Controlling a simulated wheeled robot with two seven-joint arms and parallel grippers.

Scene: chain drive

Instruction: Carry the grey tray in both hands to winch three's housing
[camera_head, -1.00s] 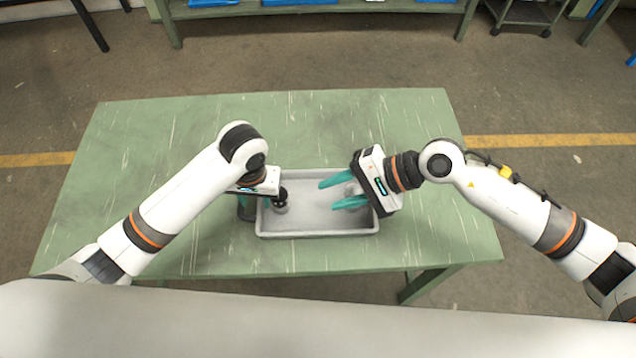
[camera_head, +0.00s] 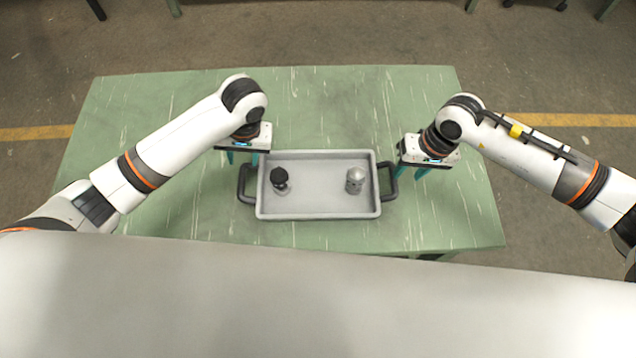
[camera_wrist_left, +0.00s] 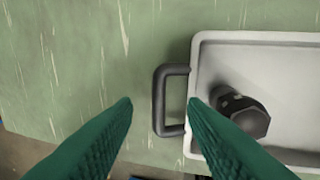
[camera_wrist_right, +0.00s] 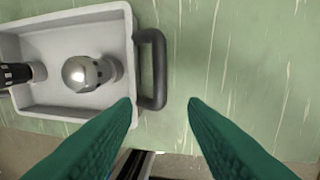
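The grey tray (camera_head: 318,208) lies flat on the green table, with a dark handle at each end. Inside it are a black-topped part (camera_head: 279,179) at the left and a silver domed part (camera_head: 355,180) at the right. My left gripper (camera_head: 242,158) is above the table by the left handle (camera_head: 243,184). In the left wrist view its teal fingers (camera_wrist_left: 160,102) are spread, with the handle between them, not gripped. My right gripper (camera_head: 432,168) is open beside the right handle (camera_head: 391,180). In the right wrist view its fingers (camera_wrist_right: 163,102) are apart, the handle (camera_wrist_right: 155,70) nearer the left finger.
The green table (camera_head: 150,110) is bare around the tray. A yellow line (camera_head: 560,120) crosses the concrete floor behind it. Legs of other furniture show at the top edge.

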